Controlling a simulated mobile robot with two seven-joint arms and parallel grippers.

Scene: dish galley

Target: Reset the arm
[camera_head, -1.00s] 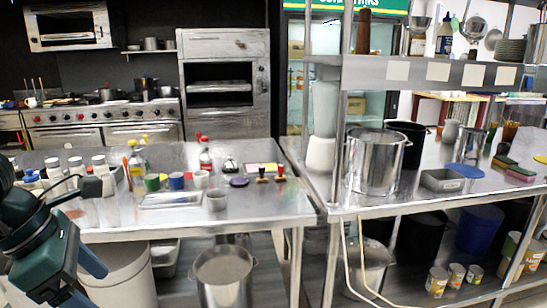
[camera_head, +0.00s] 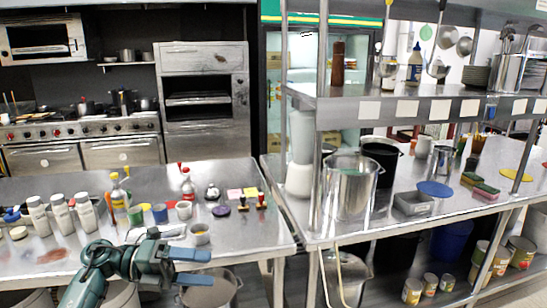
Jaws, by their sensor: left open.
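My left arm comes in from the lower left in the head view. My left gripper (camera_head: 190,267) is open and empty, its two blue fingers pointing right. It appears in front of the near edge of the left steel table (camera_head: 40,195), over the pot below. Whether it is above or short of the edge is hard to tell. My right gripper is not in view.
A large steel pot (camera_head: 350,190) stands on the right table under a shelf (camera_head: 400,104). A lidded pot (camera_head: 212,290) sits below.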

